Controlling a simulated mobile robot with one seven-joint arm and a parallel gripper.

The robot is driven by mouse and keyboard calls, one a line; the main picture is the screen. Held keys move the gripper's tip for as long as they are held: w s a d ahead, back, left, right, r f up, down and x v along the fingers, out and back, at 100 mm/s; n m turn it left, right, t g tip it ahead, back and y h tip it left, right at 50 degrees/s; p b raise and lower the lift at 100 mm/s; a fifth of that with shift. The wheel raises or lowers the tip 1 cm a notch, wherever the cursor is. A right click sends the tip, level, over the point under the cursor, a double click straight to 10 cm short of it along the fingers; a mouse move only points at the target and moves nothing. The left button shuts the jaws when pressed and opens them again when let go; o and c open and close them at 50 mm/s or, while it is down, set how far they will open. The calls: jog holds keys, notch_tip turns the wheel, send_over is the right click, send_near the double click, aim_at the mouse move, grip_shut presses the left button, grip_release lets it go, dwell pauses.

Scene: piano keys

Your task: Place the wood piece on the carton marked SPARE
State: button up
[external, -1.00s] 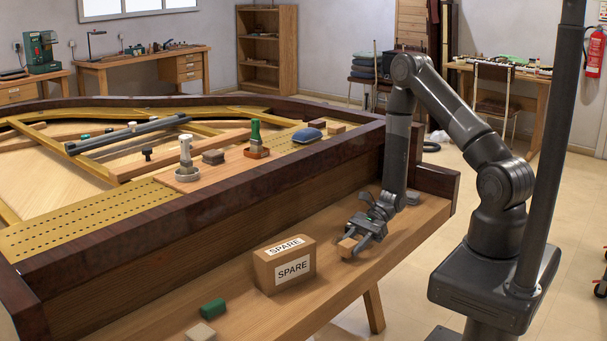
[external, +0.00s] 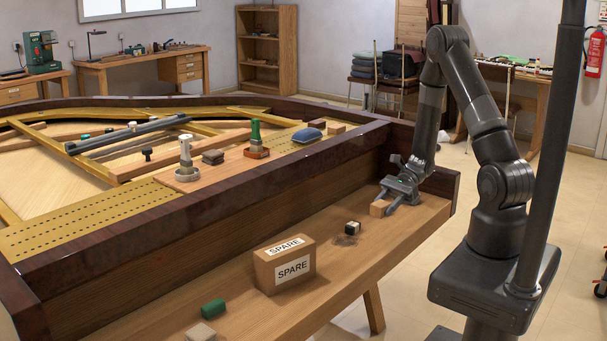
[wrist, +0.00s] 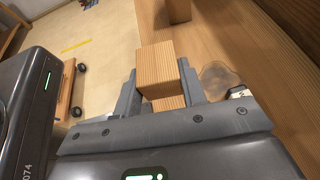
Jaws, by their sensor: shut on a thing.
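The wood piece (external: 379,208), a small light-brown block, is between the fingers of my gripper (external: 392,203) near the right end of the bench. In the wrist view the wood piece (wrist: 158,68) sits between both jaws of my gripper (wrist: 160,88), which is shut on it. I cannot tell how far it is above the bench. The carton marked SPARE (external: 293,280) is a brown box standing upright on the bench, left of and nearer the camera than my gripper. Its top looks clear, with a label on the top and one on the front.
On the bench (external: 255,318), a small black-and-white block (external: 353,228) stands by a dark stain (external: 345,241) between the carton and my gripper. A green block (external: 213,308) and a pale block (external: 201,332) lie left of the carton. The piano's dark side (external: 150,262) rises behind.

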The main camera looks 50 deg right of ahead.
jog(key=w+a+r+n+g, duration=0.1)
jog(key=w+a+r, duration=0.45)
jog(key=a, duration=0.45)
jog(key=w+a+r, duration=0.4)
jog(key=a+r, duration=0.2)
jog(key=a, duration=0.4)
send_over(290, 244)
notch_tip(290, 244, down, 8)
jog(key=shift+a+r, duration=0.1)
jog(key=shift+r, duration=0.1)
jog(key=shift+f, duration=1.85)
jog(key=shift+f, duration=0.1)
jog(key=o, duration=0.9)
jog(key=shift+o, duration=0.2)
